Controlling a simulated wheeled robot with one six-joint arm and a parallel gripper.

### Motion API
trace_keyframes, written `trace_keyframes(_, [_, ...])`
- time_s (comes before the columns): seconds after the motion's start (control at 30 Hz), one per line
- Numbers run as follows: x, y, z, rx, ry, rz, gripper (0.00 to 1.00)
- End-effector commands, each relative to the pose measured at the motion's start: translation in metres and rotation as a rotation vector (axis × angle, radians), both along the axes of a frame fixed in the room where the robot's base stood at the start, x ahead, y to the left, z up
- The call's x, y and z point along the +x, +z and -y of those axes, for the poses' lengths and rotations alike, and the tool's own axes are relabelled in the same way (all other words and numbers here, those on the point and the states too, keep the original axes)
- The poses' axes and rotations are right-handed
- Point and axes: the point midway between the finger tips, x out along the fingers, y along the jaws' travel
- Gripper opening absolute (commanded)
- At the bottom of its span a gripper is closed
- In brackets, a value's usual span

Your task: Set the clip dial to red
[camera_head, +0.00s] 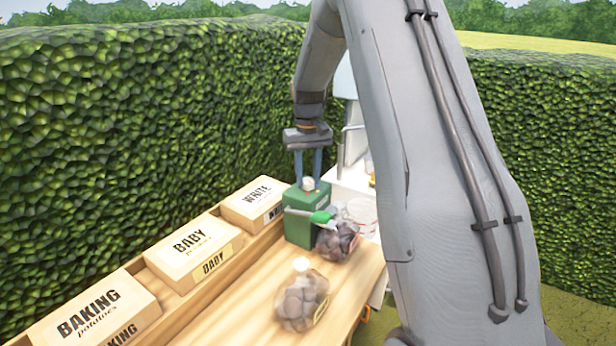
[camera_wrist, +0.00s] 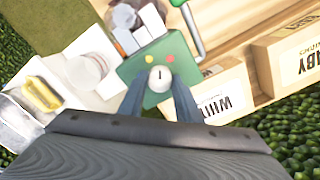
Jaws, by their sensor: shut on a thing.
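The green clip machine (camera_head: 305,222) stands at the far end of the wooden bench, with a green-ended lever on its front. Its pale round dial (camera_head: 308,184) is on top; the wrist view shows the dial (camera_wrist: 160,79) with a short dark mark. Any other dots are hidden.
Labelled potato boxes (camera_head: 193,248) line the bench's left side. One filled bag (camera_head: 302,301) stands on the bare bench (camera_head: 240,312); another (camera_head: 338,242) sits against the machine's front. A white surface (camera_wrist: 35,110) with a yellow item (camera_wrist: 42,93) lies beyond. Hedges enclose the place.

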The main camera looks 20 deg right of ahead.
Motion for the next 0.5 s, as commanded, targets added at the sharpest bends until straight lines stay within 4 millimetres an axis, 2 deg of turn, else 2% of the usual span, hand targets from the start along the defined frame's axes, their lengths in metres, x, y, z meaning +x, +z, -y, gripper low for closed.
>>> trace_keyframes(0.5, [0.0011,0.0015,0.0002,-0.001,-0.393,0.004,0.08])
